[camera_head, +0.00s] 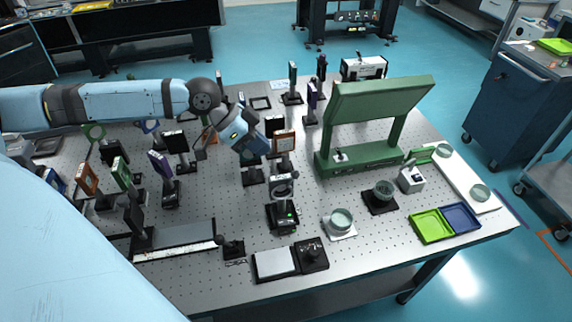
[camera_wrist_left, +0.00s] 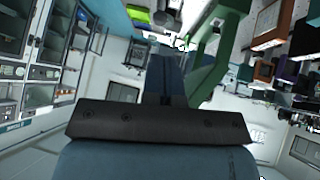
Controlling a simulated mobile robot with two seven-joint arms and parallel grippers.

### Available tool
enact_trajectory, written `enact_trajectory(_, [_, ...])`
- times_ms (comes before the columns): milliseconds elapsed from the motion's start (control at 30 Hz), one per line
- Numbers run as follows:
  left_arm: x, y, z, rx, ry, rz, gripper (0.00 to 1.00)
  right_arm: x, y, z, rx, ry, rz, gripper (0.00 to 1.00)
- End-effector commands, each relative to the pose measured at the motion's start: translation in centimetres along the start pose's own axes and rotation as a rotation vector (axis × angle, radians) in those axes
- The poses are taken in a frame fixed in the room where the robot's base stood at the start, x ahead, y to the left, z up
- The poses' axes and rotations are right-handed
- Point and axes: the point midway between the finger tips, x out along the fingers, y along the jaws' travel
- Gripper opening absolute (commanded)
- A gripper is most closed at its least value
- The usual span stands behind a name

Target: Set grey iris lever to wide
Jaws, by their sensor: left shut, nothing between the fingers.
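A grey ring-shaped iris mount (camera_head: 283,187) stands upright on a black post and base with a small green light, near the middle of the perforated table. Its lever is too small for me to make out, so I cannot tell its setting. My left gripper (camera_head: 262,152) is above the table, behind the iris mount and apart from it. Its fingers also show in the left wrist view (camera_wrist_left: 170,72), pressed together with nothing between them. The iris mount cannot be picked out in the left wrist view. My right gripper is not in view.
A brown-framed optic (camera_head: 284,141) stands close to my left gripper. A large green stand (camera_head: 372,158) rises to the right. A glass dish (camera_head: 341,220), a black knob box (camera_head: 312,254) and green and blue trays (camera_head: 431,226) are near the front. Several framed optics crowd the left.

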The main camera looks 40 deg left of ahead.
Motion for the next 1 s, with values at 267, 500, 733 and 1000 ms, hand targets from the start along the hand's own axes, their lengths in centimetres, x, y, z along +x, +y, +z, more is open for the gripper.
enact_trajectory(267, [5.2,0.1,-0.2,-0.002,0.003,0.003,0.0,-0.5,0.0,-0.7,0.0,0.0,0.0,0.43])
enact_trajectory(500, [8.1,0.0,-0.1,0.0,0.0,0.0,0.0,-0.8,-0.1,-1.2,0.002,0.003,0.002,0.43])
enact_trajectory(733, [8.8,0.0,0.0,0.0,0.0,-0.001,0.0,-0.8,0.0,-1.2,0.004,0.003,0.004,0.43])
enact_trajectory(1000, [8.9,0.0,0.0,0.0,0.0,0.0,0.0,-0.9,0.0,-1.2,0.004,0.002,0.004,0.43])
